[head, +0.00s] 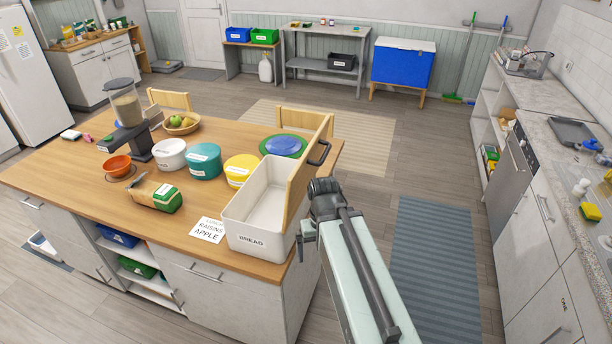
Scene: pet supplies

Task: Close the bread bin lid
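The white bread bin (252,240), labelled BREAD, stands at the near right corner of the wooden island top. Its wooden lid (297,187) is open and stands up steeply along the bin's right side, with a dark handle (319,153) near its far upper end. The inside of the bin shows and looks empty. My arm reaches up from the bottom, and its dark end with my gripper (324,192) is just right of the lid, beyond the island's edge. The fingers are not clear, and I cannot tell whether they touch the lid.
A card (208,230) lies left of the bin. A bread loaf bag (155,195), several lidded tubs, a green-blue plate (283,145), a fruit bowl (181,124) and a dispenser (128,110) share the island. A striped mat (433,265) covers floor between island and right counter.

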